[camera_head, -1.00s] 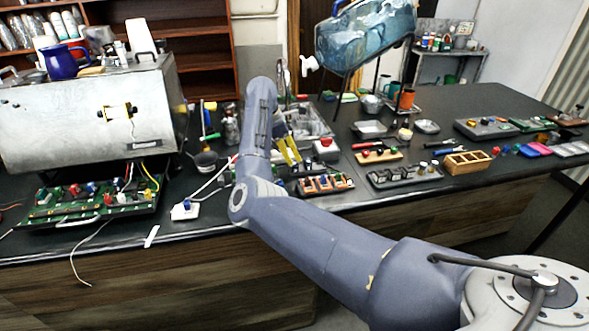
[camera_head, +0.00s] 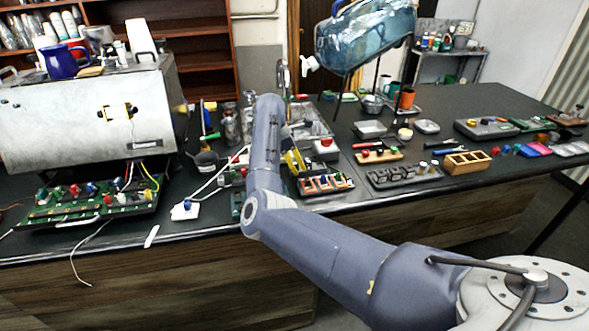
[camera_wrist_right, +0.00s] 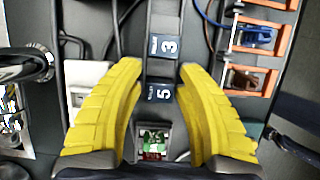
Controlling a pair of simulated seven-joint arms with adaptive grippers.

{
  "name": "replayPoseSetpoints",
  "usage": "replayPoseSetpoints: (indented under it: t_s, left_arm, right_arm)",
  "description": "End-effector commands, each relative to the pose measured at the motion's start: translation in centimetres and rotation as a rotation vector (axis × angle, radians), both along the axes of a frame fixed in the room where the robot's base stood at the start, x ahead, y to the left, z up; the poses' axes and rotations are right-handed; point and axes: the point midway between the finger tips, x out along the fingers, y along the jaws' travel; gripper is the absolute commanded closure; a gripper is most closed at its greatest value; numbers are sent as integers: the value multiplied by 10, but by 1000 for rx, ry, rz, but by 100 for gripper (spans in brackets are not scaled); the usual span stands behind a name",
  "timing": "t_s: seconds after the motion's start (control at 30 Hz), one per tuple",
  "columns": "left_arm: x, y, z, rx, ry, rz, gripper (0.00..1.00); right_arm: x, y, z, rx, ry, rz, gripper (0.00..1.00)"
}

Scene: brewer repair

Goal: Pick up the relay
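My right gripper (camera_head: 294,162) has yellow fingers and hangs over the bench behind the orange-edged rack. In the right wrist view the gripper (camera_wrist_right: 156,75) is open, with nothing clasped between its fingers. A dark strip with blue-and-white labels "3" and "5" (camera_wrist_right: 160,92) runs between the fingers. Below the "5" label is a small green and red part (camera_wrist_right: 153,140) in a pale frame. I cannot tell for sure which part is the relay. The orange-edged rack (camera_head: 325,183) holds several small parts. My left gripper is not in view.
A white block (camera_head: 184,210) with a cable lies left of my right arm. A grey tray of dark parts (camera_head: 405,175) and a wooden box (camera_head: 467,162) stand to the right. A red-buttoned box (camera_head: 326,150) is close to the gripper. The metal brewer body (camera_head: 80,115) stands at left.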

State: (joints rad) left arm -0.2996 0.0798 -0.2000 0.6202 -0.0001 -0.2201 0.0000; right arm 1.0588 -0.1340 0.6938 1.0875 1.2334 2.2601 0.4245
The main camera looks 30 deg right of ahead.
Motion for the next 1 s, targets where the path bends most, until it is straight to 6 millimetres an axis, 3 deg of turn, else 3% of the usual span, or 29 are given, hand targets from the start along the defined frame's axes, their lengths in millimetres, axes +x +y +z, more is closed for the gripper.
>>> replayPoseSetpoints:
  t_s: [0.03,0.3,0.73,1.0]
  left_arm:
    - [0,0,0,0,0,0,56]
    - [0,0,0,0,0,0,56]
    - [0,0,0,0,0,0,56]
    - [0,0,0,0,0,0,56]
  right_arm:
    - [0,0,0,0,0,0,72]
    - [0,0,0,0,0,0,100]
    - [0,0,2,0,0,0,100]
    - [1,1,27,1,-3,0,100]
